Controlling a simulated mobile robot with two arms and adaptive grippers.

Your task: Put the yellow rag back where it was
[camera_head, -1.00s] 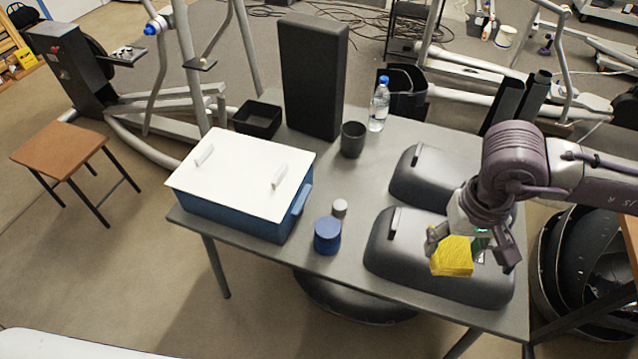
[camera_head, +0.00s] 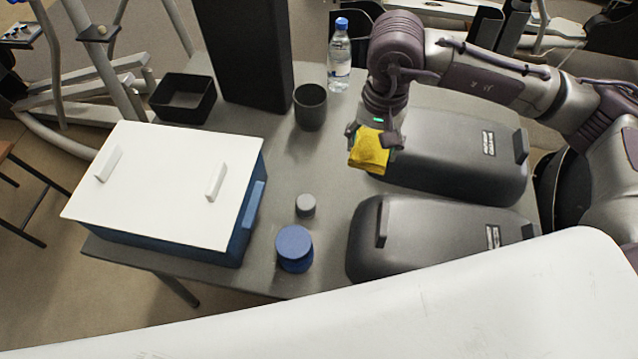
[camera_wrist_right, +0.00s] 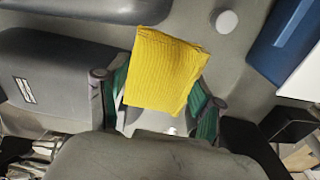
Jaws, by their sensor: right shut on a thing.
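The yellow rag (camera_head: 369,151) hangs folded in my right gripper (camera_head: 374,138), which is shut on it. The rag is held over the left end of the farther dark grey cover (camera_head: 460,150) on the table. In the right wrist view the rag (camera_wrist_right: 165,72) sits between the two green-padded fingers and hides part of the table below. How high it is above the table I cannot tell exactly. My left gripper is not in view.
The grey table (camera_head: 325,180) also holds a nearer dark grey cover (camera_head: 440,240), a blue jar (camera_head: 294,248), a small grey cap (camera_head: 305,206), a dark cup (camera_head: 310,107), a water bottle (camera_head: 339,58), a black tray (camera_head: 183,98) and a white-lidded blue box (camera_head: 170,185).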

